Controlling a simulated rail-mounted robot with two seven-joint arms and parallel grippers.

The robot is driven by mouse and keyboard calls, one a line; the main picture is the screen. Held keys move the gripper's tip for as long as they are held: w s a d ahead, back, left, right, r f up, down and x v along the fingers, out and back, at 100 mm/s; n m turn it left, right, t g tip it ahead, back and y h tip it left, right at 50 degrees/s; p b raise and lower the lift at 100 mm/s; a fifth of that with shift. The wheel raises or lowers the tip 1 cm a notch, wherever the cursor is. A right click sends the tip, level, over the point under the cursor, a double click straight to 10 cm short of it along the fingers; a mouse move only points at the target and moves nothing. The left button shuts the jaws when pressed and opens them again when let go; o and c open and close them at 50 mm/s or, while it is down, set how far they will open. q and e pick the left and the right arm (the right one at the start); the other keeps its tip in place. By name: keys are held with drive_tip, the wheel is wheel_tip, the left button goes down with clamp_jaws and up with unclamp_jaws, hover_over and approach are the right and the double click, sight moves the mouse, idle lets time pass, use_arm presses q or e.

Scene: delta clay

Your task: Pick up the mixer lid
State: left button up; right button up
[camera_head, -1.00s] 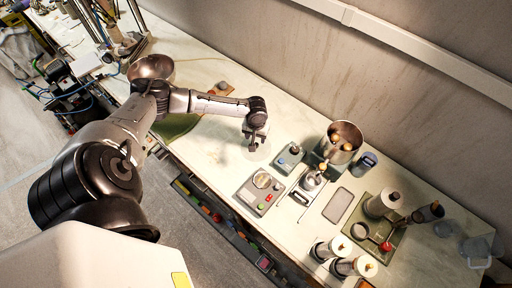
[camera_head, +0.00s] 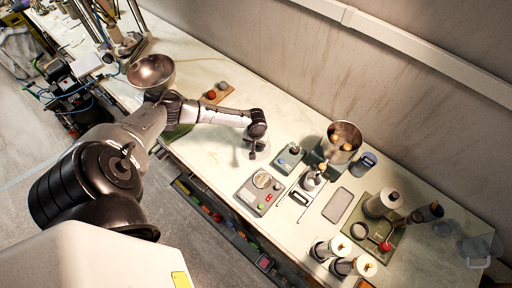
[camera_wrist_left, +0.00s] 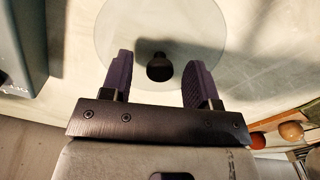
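The mixer lid (camera_wrist_left: 165,30) is a clear round disc with a dark knob (camera_wrist_left: 160,67), lying flat on the pale worktop in the left wrist view. My left gripper (camera_wrist_left: 158,62) is open, its two purple-padded fingers on either side of the knob with gaps on both sides. I cannot tell how far above the lid the fingertips are. In the head view my left gripper (camera_head: 253,152) points down over the bench, and the lid there is mostly hidden behind it. My right gripper is not in view.
A steel bowl (camera_head: 151,71) and a wooden board (camera_head: 217,92) with small balls stand up the bench. A button panel (camera_head: 258,191), a grey-green box (camera_head: 289,158) and a metal pot (camera_head: 342,142) stand close to the right. The wall runs along the back.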

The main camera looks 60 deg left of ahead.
use_arm(q)
drive_tip(key=c, duration=0.9)
drive_tip(key=shift+c, duration=0.2)
drive_tip(key=shift+r, duration=0.1)
